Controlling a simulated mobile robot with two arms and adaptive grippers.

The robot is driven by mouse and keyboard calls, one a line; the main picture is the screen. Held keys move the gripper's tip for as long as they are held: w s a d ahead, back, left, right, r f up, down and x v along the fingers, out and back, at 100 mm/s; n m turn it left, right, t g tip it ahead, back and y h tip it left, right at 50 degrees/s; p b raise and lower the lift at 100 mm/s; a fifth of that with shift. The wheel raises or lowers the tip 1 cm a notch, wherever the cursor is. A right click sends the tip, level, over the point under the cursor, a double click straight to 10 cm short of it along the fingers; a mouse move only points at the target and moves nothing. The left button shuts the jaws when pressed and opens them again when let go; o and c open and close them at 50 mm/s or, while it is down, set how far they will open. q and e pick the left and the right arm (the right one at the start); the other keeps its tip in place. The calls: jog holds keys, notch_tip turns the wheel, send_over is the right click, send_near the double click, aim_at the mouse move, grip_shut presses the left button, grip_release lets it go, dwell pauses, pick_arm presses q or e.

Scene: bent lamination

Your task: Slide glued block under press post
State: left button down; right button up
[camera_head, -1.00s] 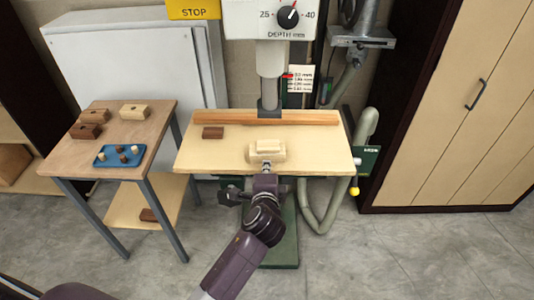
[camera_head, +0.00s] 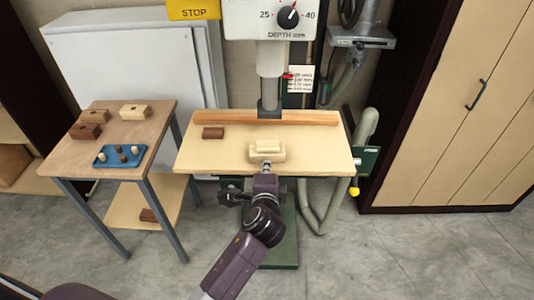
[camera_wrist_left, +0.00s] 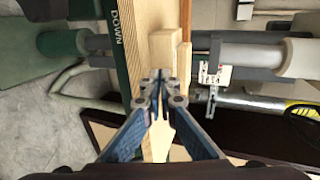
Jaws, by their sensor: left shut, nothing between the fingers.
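The pale glued block (camera_head: 267,149), a small piece on a wider one, lies on the press table (camera_head: 215,163) near its front middle. The press post (camera_head: 269,92) comes down from the machine head behind the block, at the wooden fence (camera_head: 215,118). The block is in front of the fence, clear of the post. My left gripper (camera_head: 267,168) is shut and empty at the block's front side. In the left wrist view, the shut fingertips (camera_wrist_left: 161,76) are at the block's near end (camera_wrist_left: 162,48); I cannot tell if they touch. My right gripper is not in view.
A brown block (camera_head: 213,133) lies at the table's back left. A side table (camera_head: 100,180) at left holds several blocks and a blue tray (camera_head: 104,162). A tall cabinet (camera_head: 440,110) stands at right. The table is clear on both sides of the glued block.

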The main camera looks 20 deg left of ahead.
aim_at(267, 153)
pick_arm(q)
jog(key=shift+w, duration=0.15)
